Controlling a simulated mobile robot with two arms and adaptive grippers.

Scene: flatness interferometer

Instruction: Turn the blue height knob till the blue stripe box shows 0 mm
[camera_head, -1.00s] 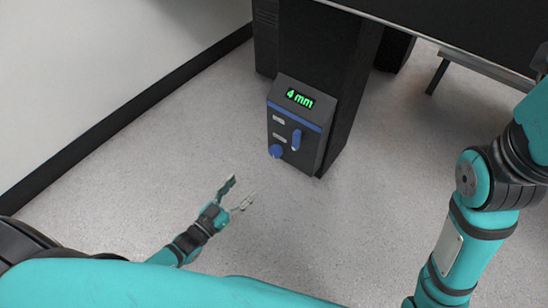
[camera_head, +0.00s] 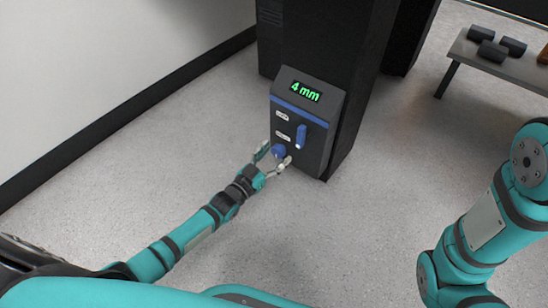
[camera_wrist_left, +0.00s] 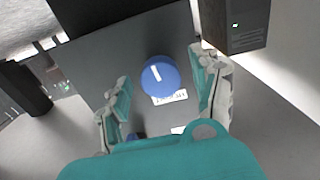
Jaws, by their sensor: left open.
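The blue stripe box (camera_head: 315,114) is a dark grey box with a blue stripe, mounted on a black pillar. Its display (camera_head: 305,91) reads "4 mm" in green. The round blue height knob (camera_head: 279,150) is low on the box's front; it also shows in the left wrist view (camera_wrist_left: 160,76) with a white mark on its face. A blue lever-like handle (camera_head: 301,136) is to the knob's upper right. My left gripper (camera_head: 271,157) is open, its fingers on either side of the knob. In the left wrist view the fingers (camera_wrist_left: 165,95) stand apart from the knob. My right gripper is out of view.
The black pillar (camera_head: 325,40) rises behind the box. A low bench (camera_head: 500,65) with several dark blocks is at the upper right. The wall with a black skirting is at the left. The grey floor (camera_head: 200,120) around the box is clear.

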